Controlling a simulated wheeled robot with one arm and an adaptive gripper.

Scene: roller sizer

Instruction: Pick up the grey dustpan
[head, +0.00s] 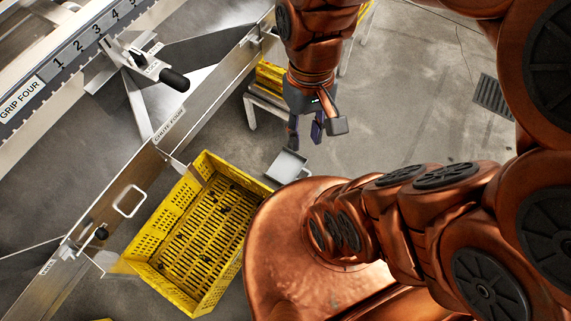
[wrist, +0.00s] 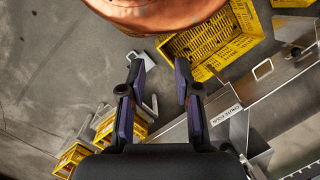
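The grey dustpan (head: 287,167) lies on the concrete floor just right of the yellow crate's upper right corner in the head view. Its lower part is cut off from sight by my copper body. In the wrist view a small grey piece (wrist: 134,56), which looks like the dustpan, shows beside the left fingertip, mostly hidden. My gripper (head: 305,132) hangs above the floor, up and slightly right of the dustpan in the head view. In the wrist view my gripper (wrist: 160,70) has its two purple-padded fingers apart, with nothing between them.
A yellow slotted crate (head: 150,226) with dark bits inside stands below the metal chute (head: 124,182). A low stand (head: 250,113) with another yellow crate (head: 269,75) is left of my gripper. A floor drain (head: 492,96) lies at right. Open concrete floor lies between.

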